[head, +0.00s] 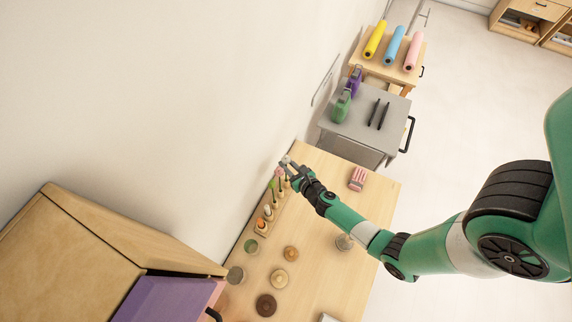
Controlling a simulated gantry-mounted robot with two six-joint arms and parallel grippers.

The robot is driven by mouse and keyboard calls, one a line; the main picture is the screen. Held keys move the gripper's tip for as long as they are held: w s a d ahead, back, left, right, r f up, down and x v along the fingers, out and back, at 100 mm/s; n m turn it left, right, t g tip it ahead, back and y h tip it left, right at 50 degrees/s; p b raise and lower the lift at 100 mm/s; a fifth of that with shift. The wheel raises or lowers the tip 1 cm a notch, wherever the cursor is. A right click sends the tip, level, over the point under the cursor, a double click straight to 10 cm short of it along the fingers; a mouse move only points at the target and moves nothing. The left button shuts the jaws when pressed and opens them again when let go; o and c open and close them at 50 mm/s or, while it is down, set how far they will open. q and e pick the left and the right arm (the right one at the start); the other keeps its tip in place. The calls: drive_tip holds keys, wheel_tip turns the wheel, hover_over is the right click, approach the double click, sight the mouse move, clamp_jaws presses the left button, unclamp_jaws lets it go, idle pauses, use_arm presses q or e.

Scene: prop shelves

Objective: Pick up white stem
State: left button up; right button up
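My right gripper (287,164) reaches over the far left corner of the wooden table, close to the wall. A row of small stems stands in a wooden holder (254,223) along the wall side. A pink-topped stem (277,173) is right beside the gripper, and an orange-topped one (267,210) stands nearer. A small pale patch shows at the fingertips. I cannot tell whether it is the white stem or part of the gripper, nor whether the fingers are open or shut. My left gripper is out of view.
The wooden table (325,255) carries round wooden pieces (279,277), a dark disc (266,305) and a pink-striped block (357,178). A grey cart (353,124) with green and purple bottles stands beyond. A wooden cabinet (90,260) with a purple panel is at lower left.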

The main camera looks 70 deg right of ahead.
sight(286, 157)
drive_tip(key=shift+w+d+f, duration=0.2)
drive_tip(key=shift+w, duration=0.1)
clamp_jaws()
drive_tip(key=shift+r, duration=0.1)
wheel_tip(286, 157, up, 8)
drive_tip(key=p, duration=0.7)
drive_tip(key=shift+r, duration=0.1)
drive_tip(key=shift+b, duration=0.35)
drive_tip(key=shift+r, duration=0.8)
